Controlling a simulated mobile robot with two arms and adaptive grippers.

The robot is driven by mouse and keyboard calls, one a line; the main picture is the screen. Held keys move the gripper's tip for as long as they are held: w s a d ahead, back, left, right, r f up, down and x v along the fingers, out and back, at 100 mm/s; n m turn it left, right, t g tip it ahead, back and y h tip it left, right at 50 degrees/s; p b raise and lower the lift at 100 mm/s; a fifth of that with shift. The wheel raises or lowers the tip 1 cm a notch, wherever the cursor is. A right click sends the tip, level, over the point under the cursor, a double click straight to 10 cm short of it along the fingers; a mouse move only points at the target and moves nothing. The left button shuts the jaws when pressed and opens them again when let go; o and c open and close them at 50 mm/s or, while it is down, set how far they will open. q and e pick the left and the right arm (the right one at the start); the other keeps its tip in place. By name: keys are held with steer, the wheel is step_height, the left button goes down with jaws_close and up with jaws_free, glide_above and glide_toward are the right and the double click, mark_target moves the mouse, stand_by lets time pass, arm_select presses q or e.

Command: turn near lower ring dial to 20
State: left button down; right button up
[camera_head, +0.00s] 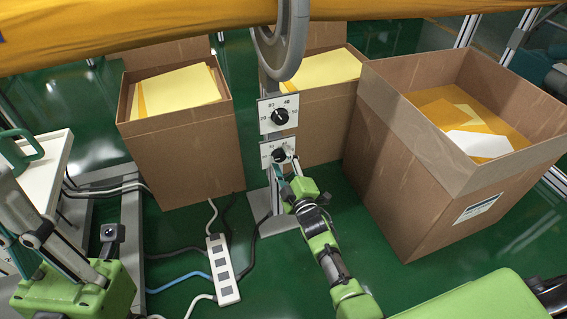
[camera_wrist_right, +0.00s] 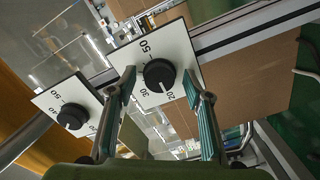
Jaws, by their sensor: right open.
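The lower ring dial (camera_head: 279,155) is a black knob on a white plate, low on a grey post. In the right wrist view, a black knob (camera_wrist_right: 159,75) on a white plate sits between my fingertips, with a gap visible on both sides. Its white pointer mark faces the plate's lower edge, near the printed 20. My right gripper (camera_head: 285,171) is open at the lower dial; it also shows in the wrist view (camera_wrist_right: 160,80). The upper dial (camera_head: 281,116) is above, and shows as a second knob (camera_wrist_right: 73,116) at the left of the wrist view. My left gripper (camera_head: 40,240) is at the lower left, its opening unclear.
Cardboard boxes with yellow sheets stand left (camera_head: 180,150), behind (camera_head: 318,125) and right (camera_head: 400,190) of the post. A grey ring (camera_head: 293,40) tops the post. A power strip (camera_head: 223,270) and cables lie on the green floor. Orange fabric (camera_head: 150,35) crosses the top.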

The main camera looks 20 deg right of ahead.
steer(key=s, duration=1.2)
steer(key=shift+d, duration=0.15)
steer(key=shift+r, duration=0.1)
